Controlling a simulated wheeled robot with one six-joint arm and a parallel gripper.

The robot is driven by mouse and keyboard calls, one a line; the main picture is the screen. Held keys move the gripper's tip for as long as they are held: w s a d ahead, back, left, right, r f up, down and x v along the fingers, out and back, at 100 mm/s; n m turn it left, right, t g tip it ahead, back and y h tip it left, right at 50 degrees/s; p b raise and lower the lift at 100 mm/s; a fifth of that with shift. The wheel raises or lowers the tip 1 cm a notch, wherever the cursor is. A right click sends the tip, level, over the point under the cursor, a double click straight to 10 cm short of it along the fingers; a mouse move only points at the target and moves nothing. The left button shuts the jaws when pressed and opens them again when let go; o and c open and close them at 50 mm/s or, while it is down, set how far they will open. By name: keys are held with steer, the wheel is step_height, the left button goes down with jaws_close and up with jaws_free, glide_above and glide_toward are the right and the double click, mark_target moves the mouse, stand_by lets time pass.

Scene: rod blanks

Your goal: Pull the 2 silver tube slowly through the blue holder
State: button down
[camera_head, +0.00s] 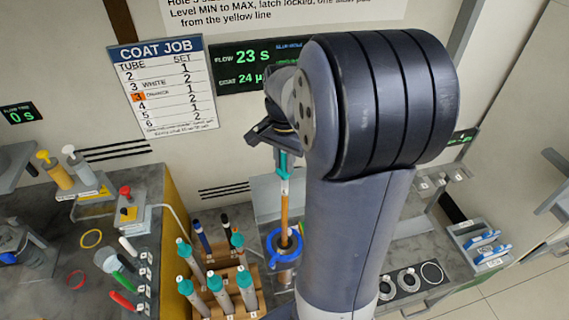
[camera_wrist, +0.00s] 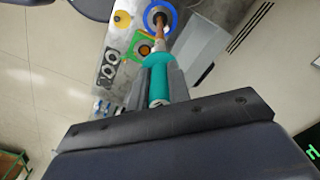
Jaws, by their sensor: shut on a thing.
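My gripper (camera_head: 284,152) is shut on the teal end of a tube (camera_head: 284,205) and holds it upright above the blue holder (camera_head: 272,250). The tube's length below the teal end looks orange-brown, not silver. It passes down into the ring of the blue holder, and its lower end is hidden. In the wrist view the teal end sits between my fingers (camera_wrist: 158,84), and the tube runs toward the blue ring (camera_wrist: 176,20). Several silver tubes with teal tops (camera_head: 216,283) stand in a wooden rack to the left of the holder.
The wooden rack (camera_head: 238,308) stands close beside the holder. A board reading COAT JOB (camera_head: 165,85) and a display reading FLOW 23 s (camera_head: 240,62) are on the wall. Bottles, rings and brushes lie on the left bench. My arm hides part of the right bench.

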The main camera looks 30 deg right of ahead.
steer(key=shift+r, duration=0.6)
steer(key=shift+r, duration=1.65)
